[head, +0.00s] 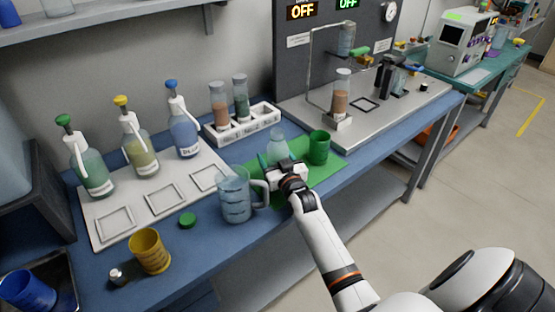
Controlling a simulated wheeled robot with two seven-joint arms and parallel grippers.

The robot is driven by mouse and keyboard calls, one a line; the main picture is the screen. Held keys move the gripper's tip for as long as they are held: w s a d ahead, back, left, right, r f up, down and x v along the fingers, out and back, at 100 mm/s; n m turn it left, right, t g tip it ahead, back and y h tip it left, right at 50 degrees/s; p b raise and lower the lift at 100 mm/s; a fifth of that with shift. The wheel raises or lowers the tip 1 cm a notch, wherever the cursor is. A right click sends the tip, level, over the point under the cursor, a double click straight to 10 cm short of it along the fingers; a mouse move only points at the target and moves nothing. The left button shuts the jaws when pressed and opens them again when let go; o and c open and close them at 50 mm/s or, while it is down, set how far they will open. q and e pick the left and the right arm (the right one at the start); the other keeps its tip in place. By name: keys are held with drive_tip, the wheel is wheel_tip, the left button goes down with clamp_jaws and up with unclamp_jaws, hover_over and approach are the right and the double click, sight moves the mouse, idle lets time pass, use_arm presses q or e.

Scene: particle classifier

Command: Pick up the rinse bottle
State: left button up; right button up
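Several bottles are in view, and I cannot tell for sure which is the rinse bottle. A small clear, pale-blue bottle (277,146) stands upright on the green mat (326,171). My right gripper (284,174) is at its near side, covering its lower part; whether the fingers are closed on it is hidden. A blue-capped bottle of blue liquid (184,133), with a white label, stands on a white tray (98,236), beside a yellow-capped bottle (139,147) and a green-capped bottle (90,168). My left gripper is not in view.
A clear handled jug (235,198) stands just left of my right gripper, and a green cup (319,148) just right. A yellow cup (150,252) and a green lid (187,220) are near the front edge. A white rack (244,126) holds two tubes behind.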

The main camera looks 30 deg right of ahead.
drive_tip(key=c, duration=1)
drive_tip(key=shift+r, duration=0.1)
drive_tip(key=shift+r, duration=4.8)
drive_tip(key=shift+r, duration=0.1)
